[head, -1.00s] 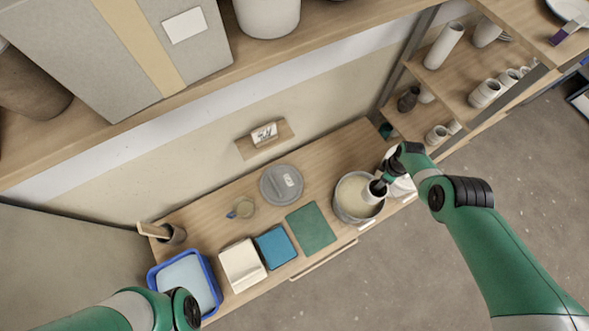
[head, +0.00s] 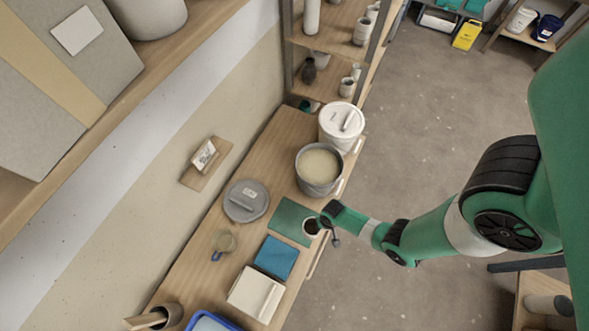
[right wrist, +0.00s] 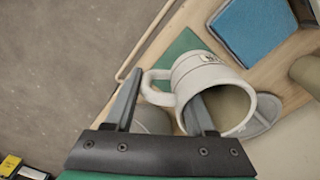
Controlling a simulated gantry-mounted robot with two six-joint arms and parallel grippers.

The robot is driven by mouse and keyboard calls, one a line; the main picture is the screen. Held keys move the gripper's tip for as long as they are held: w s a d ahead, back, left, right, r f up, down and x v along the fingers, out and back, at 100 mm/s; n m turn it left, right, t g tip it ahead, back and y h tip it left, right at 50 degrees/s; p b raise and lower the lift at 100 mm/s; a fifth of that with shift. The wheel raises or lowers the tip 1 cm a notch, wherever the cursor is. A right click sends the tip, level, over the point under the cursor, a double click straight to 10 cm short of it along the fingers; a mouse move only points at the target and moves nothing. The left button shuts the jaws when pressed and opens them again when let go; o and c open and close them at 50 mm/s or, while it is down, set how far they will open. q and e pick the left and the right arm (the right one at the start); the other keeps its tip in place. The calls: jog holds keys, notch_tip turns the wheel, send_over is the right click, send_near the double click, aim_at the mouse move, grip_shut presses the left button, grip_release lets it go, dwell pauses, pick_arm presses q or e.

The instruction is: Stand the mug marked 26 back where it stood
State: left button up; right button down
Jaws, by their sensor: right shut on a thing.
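The pale mug (right wrist: 205,70) is in my right gripper (right wrist: 160,112) in the right wrist view. Its handle lies between the fingers, and one finger overlaps its open mouth. A small dark mark shows on its side, too small to read. My left gripper is out of view.
A grey bucket of glaze (head: 319,168) and a white lidded bucket (head: 341,125) stand beyond the mat. Shelves rise behind.

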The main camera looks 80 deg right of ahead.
aim_at(314, 225)
jog(key=s+a+m+b, duration=0.1)
jog(key=s+a+m, duration=0.3)
jog(key=s+m, duration=0.3)
jog(key=shift+n, duration=0.4)
jog(key=w+d+f+b, duration=0.1)
jog(key=w, duration=0.1)
jog(key=w+d+f+b, duration=0.1)
jog(key=w+f, duration=0.1)
jog(key=w+d+f+b, duration=0.1)
jog(key=w, duration=0.2)
jog(key=shift+d+f, duration=0.15)
jog(key=shift+d, duration=0.2)
jog(key=w+f+b, duration=0.1)
jog(key=w+d+f+b, duration=0.1)
jog(key=f+b, duration=0.1)
jog(key=w+d+f+b, duration=0.1)
jog(key=b, duration=0.1)
jog(key=shift+w+f, duration=0.25)
jog(key=shift+f, duration=0.15)
jog(key=shift+w+d+f, duration=0.1)
jog(key=shift+w+f, duration=0.05)
jog(key=shift+w, duration=0.15)
jog(key=f+b, duration=0.2)
jog(key=b, duration=0.1)
jog(key=f+b, duration=0.1)
jog(key=f, duration=0.1)
jog(key=shift+w+d, duration=0.25)
jog(key=shift+w, duration=0.1)
jog(key=shift+s, duration=0.1)
jog(key=shift+r, duration=0.15)
